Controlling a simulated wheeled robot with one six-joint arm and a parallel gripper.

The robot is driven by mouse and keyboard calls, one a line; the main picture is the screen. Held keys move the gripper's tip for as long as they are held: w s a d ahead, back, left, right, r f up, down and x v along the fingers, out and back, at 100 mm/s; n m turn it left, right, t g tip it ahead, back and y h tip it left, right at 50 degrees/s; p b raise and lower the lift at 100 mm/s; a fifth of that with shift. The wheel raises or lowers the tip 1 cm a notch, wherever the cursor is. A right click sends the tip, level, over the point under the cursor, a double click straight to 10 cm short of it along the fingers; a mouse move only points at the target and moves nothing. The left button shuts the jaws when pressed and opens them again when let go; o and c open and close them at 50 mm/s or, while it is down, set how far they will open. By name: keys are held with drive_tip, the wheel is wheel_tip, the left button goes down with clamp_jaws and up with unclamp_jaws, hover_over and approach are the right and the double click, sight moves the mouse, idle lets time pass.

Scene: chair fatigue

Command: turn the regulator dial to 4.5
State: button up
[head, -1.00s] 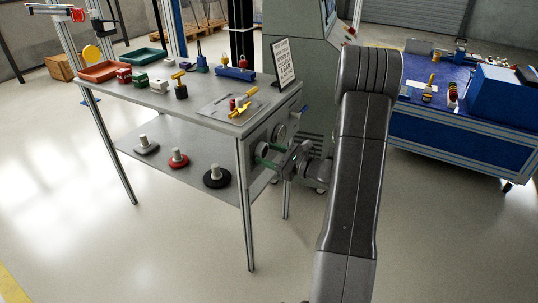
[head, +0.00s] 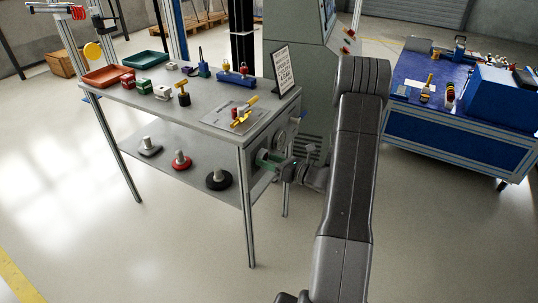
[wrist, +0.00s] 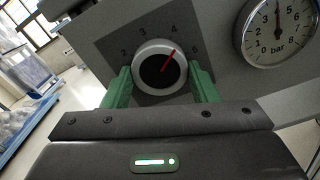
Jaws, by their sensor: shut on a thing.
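The regulator dial (wrist: 160,66) is a round knob with a pale rim, a dark centre and a red pointer line. It sits on a grey panel marked 2 to 5, and the pointer lies between the 4 and the 5. My gripper (wrist: 163,84) has its green fingers on either side of the knob, shut on it. In the head view my gripper (head: 271,160) is at the panel on the bench's right end, and the dial itself is hidden there. A pressure gauge (wrist: 277,30) marked bar is right of the dial, its needle pointing nearly straight up.
The grey bench (head: 205,106) holds trays, blocks and small tools, with weights on its lower shelf (head: 190,190). A sign (head: 283,68) stands at its right end. A blue workbench (head: 450,125) stands at the right. The floor in front is clear.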

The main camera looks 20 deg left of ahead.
drive_tip(key=shift+m+p, duration=0.85)
drive_tip(key=shift+m, duration=0.35)
drive_tip(key=o, duration=1)
drive_tip(key=shift+c, duration=0.2)
drive_tip(key=shift+d, duration=0.1)
drive_tip(key=s+d, duration=0.1)
drive_tip(key=d, duration=1.2)
drive_tip(key=shift+d+p, duration=0.3)
drive_tip(key=shift+p, duration=0.15)
drive_tip(key=a, duration=0.9)
drive_tip(key=w+a, duration=0.1)
drive_tip(key=a, duration=0.3)
drive_tip(key=shift+a+b, duration=0.4)
